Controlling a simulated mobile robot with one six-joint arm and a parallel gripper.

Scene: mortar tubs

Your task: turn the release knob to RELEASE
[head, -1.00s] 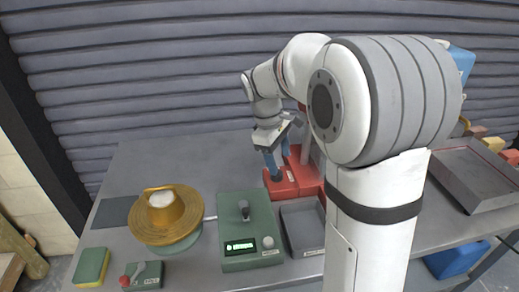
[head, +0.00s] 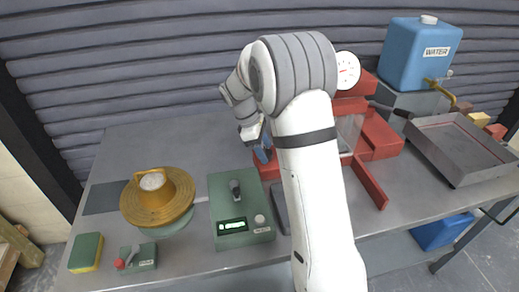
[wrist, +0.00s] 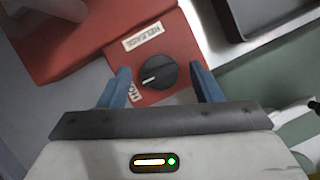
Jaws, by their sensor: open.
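The release knob (wrist: 155,70) is a black round dial with a white pointer mark, on a red housing (wrist: 85,45) in the wrist view. A label reading RELEASE (wrist: 144,38) lies above the knob, and a partly hidden label (wrist: 134,92) lies at its lower left. The white mark points to the lower left, toward that label. My gripper (wrist: 160,69) is open, with one blue finger on each side of the knob; I cannot tell whether they touch it. In the head view, my gripper (head: 263,150) is over the red base, and the knob is hidden.
A green box with a lever (head: 240,212) and a golden round vessel (head: 155,200) stand left of my arm. A red machine with a dial (head: 375,135), a blue water tank (head: 425,60) and a grey tray (head: 455,165) are on the right. The back left tabletop is clear.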

